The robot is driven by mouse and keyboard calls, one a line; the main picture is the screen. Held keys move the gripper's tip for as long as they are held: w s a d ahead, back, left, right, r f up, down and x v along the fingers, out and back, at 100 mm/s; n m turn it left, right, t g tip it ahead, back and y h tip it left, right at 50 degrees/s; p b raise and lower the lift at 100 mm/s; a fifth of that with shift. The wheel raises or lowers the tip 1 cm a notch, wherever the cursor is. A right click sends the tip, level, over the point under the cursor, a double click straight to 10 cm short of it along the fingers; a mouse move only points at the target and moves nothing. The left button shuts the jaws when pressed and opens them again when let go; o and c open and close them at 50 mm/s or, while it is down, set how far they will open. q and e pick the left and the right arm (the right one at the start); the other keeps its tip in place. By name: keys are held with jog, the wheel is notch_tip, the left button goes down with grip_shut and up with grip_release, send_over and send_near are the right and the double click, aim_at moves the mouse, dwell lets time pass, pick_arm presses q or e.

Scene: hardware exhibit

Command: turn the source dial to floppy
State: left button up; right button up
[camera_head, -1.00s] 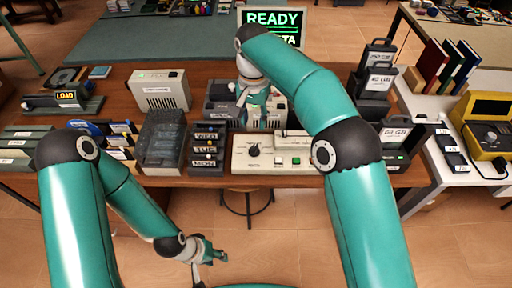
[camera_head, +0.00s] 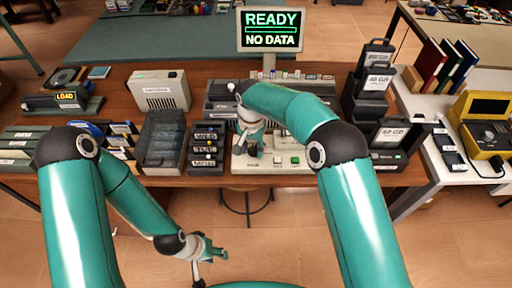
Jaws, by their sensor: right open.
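The pale control panel (camera_head: 272,168) sits at the front edge of the wooden desk in the head view. Its dark source dial is covered by my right gripper, so its pointer setting cannot be read. My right gripper (camera_head: 247,148) is open and points down over the left part of the panel, at the dial; I cannot tell whether its fingers touch it. A green button (camera_head: 295,160) shows to the right on the panel. My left gripper (camera_head: 211,256) hangs low in front of the desk, away from the panel; its jaws are too small to judge.
A monitor (camera_head: 271,30) behind reads READY and NO DATA. A dark rack of labelled drawers (camera_head: 205,150) stands just left of the panel. Stacked dark drive units (camera_head: 372,85) stand to the right, near my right arm. A stool (camera_head: 247,203) is under the desk.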

grip_shut()
jog(key=shift+d, duration=0.4)
jog(key=shift+a, duration=0.25)
